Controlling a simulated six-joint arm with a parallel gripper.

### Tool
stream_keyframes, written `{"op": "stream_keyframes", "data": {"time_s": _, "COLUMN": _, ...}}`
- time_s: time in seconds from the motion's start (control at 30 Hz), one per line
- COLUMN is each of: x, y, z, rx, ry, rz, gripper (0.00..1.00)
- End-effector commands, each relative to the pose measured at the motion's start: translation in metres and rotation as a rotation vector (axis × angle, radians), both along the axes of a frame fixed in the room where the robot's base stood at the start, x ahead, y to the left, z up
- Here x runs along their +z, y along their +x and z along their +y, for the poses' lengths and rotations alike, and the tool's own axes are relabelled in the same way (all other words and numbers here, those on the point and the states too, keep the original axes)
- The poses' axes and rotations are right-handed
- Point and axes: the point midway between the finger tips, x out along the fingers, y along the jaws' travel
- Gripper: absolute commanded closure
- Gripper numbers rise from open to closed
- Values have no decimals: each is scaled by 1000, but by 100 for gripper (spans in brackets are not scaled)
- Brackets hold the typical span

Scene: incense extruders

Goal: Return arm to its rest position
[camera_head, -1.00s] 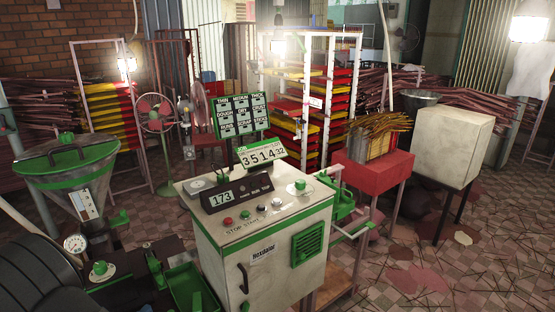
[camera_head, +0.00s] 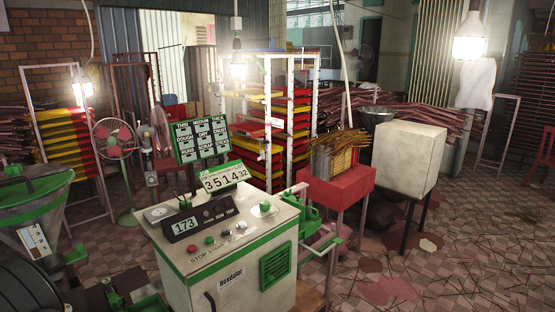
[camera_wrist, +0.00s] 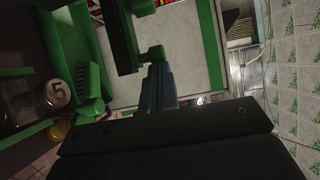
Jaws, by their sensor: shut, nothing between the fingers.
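My gripper (camera_wrist: 157,88) shows in the wrist view as a dark body with blue-grey fingers closed together and nothing between them. Beyond the fingers is a pale panel (camera_wrist: 180,52) with green edging. My arm cannot be made out in the head view. A green and white hopper (camera_head: 38,215) is at the left edge.
A red stand (camera_head: 338,186) holds a bundle of incense sticks (camera_head: 340,142). A pale box on legs (camera_head: 409,158) stands to its right. A fan (camera_head: 114,140) and racks of coloured trays (camera_head: 290,120) stand behind. Open tiled floor (camera_head: 480,250) lies at the right.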

Motion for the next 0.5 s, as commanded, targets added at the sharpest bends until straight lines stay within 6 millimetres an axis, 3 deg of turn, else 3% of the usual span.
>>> {"op": "stream_keyframes", "data": {"time_s": 0.17, "x": 0, "y": -16, "z": -8, "rx": 2, "ry": -2, "rz": 1, "gripper": 100}}
{"op": "stream_keyframes", "data": {"time_s": 0.3, "x": 0, "y": -40, "z": -16, "rx": 2, "ry": -4, "rz": -1, "gripper": 100}}
{"op": "stream_keyframes", "data": {"time_s": 0.5, "x": 0, "y": -77, "z": -8, "rx": 2, "ry": -3, "rz": 0, "gripper": 100}}
